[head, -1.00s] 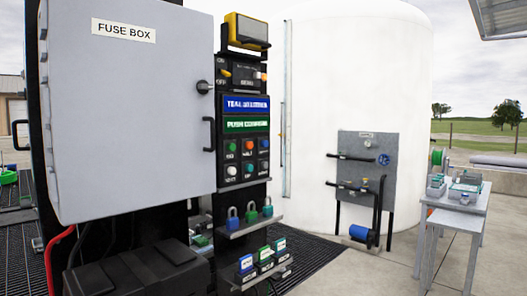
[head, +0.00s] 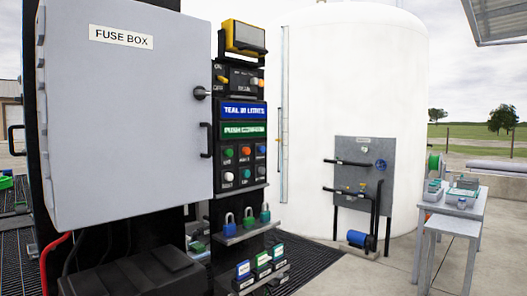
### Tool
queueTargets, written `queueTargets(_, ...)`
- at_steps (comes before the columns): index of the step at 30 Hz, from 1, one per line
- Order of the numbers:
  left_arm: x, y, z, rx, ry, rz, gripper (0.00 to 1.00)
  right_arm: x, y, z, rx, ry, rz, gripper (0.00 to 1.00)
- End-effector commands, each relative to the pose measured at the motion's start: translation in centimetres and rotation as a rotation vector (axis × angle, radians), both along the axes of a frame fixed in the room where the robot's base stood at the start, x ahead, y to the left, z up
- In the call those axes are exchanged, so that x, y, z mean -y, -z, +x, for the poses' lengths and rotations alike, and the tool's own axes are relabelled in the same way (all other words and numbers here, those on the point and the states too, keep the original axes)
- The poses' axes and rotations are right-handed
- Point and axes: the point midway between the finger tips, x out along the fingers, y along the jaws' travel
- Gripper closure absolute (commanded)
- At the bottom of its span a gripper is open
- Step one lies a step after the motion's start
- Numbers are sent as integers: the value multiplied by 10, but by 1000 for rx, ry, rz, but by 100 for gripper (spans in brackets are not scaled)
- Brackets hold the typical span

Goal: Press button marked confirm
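The button panel (head: 237,165) stands right of the grey fuse box, on a black column. It holds two rows of round buttons. The upper row has a green button (head: 228,155), an orange-red button (head: 245,151) and a dark button at right. The lower row has a white button (head: 229,177), a teal button (head: 246,173) and another at right. The small labels under the buttons are too blurred to read, so I cannot tell which is marked confirm. Above them are a blue sign (head: 244,111) and a green sign (head: 244,130). Neither of my grippers shows.
The closed fuse box (head: 125,110) juts out at left with a black handle. Padlocks (head: 248,218) and small labelled blocks (head: 262,262) sit on shelves below the buttons. A white tank (head: 350,90) stands behind; a grey table (head: 465,207) is at right. Open concrete lies between.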

Motion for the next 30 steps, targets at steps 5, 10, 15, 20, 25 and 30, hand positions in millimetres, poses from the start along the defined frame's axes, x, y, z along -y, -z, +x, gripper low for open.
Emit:
queueTargets(5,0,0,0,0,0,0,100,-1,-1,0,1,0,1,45)
queueTargets(10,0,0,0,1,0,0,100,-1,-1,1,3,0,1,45)
queueTargets(15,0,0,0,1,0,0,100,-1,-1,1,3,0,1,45)
queueTargets(20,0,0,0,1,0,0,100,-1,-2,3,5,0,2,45)
queueTargets(25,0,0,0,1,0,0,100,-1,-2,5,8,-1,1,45)
queueTargets(30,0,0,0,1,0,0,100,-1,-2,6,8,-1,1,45)
